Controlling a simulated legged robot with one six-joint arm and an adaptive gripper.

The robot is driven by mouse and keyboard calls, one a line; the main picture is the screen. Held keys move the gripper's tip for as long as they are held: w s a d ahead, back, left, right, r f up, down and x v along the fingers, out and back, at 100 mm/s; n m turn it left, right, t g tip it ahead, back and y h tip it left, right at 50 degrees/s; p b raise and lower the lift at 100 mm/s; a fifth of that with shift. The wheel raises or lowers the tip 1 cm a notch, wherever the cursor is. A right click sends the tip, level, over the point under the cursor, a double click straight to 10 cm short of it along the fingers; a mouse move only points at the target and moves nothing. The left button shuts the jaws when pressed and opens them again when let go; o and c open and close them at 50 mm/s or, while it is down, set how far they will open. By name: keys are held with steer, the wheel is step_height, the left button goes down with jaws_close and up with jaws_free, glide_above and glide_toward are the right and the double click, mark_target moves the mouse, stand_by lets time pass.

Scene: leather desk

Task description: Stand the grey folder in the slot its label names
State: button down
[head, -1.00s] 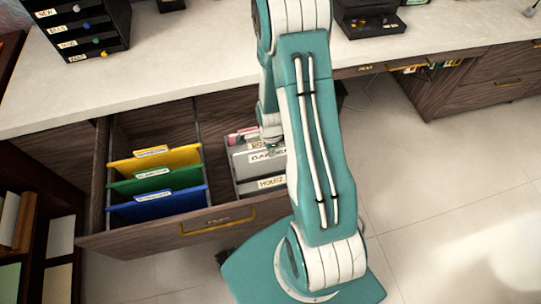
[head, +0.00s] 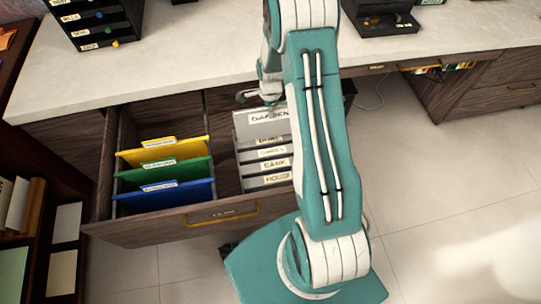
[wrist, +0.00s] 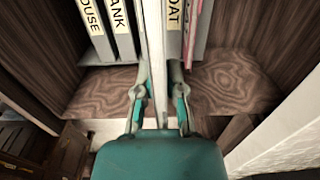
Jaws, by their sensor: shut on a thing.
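The grey folder (head: 248,132) is upright, and its white label seems to read GARDEN. In the head view it stands above the far end of a grey slotted rack (head: 241,172) in the open drawer. The rack's labels seem to read BOAT, GARDEN, BANK and HOUSE from far to near. My gripper (wrist: 157,88) is shut on the folder's edge. In the wrist view the folder (wrist: 154,40) shows edge-on between the BANK and BOAT labels and hides the GARDEN label. Whether its lower edge is inside a slot cannot be told.
Yellow (head: 160,152), green (head: 165,172) and blue (head: 165,195) folders stand in the drawer's left compartment. A dark divider (head: 215,130) separates it from the rack. A black small-drawer unit (head: 95,22) stands on the desk. Pinkish items (wrist: 192,40) are beside the BOAT label.

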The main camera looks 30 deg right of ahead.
step_height(320, 180, down, 18)
steer(key=shift+r, duration=0.1)
stand_by(0.4)
steer(key=c, duration=0.7)
jaws_free()
